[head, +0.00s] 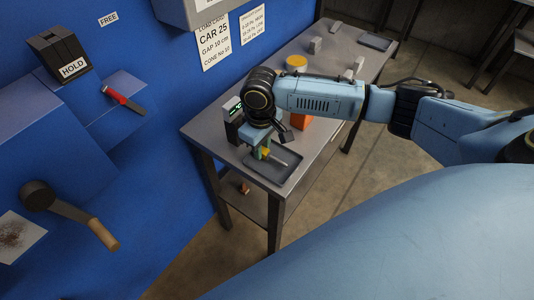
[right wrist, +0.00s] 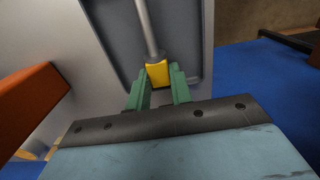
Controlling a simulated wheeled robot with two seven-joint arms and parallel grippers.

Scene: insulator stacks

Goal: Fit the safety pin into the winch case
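The safety pin, a grey metal rod (head: 279,161) with a yellow head, is at the tray on the table. The right wrist view shows its yellow head (right wrist: 157,74) and rod (right wrist: 147,28). My right gripper (head: 263,151) points down at the tray, its green fingers (right wrist: 158,88) close against both sides of the yellow head. It looks shut on the head; whether the pin is lifted is unclear. The winch case is probably the blue housing (head: 60,125) at the left, with a black HOLD box (head: 60,55) and a crank (head: 70,210). My left gripper is not in view.
The grey tray (head: 257,170) lies near the table's (head: 208,125) front corner. A red-handled thing (head: 124,101) is on the blue shelf. Floor is open to the right.

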